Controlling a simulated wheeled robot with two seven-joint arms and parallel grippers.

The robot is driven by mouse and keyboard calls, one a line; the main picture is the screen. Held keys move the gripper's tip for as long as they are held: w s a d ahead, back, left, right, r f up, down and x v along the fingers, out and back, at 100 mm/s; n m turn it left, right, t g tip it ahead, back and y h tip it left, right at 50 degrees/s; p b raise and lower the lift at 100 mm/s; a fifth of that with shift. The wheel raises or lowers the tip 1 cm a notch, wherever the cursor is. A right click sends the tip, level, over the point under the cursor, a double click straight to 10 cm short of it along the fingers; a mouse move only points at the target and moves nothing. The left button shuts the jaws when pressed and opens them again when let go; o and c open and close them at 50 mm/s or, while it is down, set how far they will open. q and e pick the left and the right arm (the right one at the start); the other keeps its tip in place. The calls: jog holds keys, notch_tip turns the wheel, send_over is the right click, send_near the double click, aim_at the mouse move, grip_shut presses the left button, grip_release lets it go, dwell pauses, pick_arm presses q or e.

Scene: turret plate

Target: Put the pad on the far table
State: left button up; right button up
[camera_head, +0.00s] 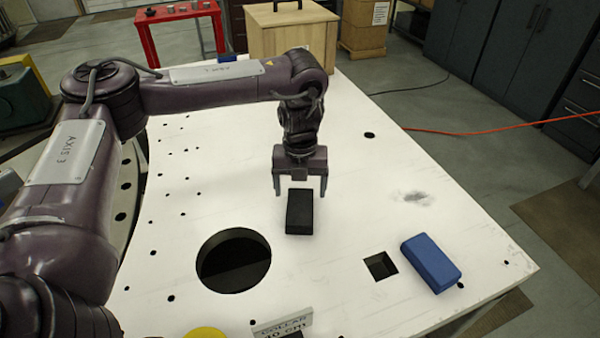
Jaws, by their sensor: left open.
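A small black block (299,216), which may be the pad, lies on the white plate (345,235). A blue block (431,262) with rounded edges lies farther right on the same plate; I cannot tell for certain which block is the pad. My left gripper (300,193) points down with its fingers apart at the black block's far end. It appears empty, and I cannot tell whether it touches the block. A red table (152,42) with small items on top stands at the back left, beyond the plate. My right gripper is out of view.
The plate has a large round hole (233,262), a square hole (380,266) and several small holes. A sign reading "COLLAR" (283,325) and a yellow round thing (205,332) are at the near edge. A wooden box (293,38) stands behind. An orange cable (500,127) crosses the floor.

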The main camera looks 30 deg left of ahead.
aim_at(300, 207)
pick_arm(q)
notch_tip(300, 207, up, 6)
jog(key=shift+s, duration=0.1)
dwell(0.7)
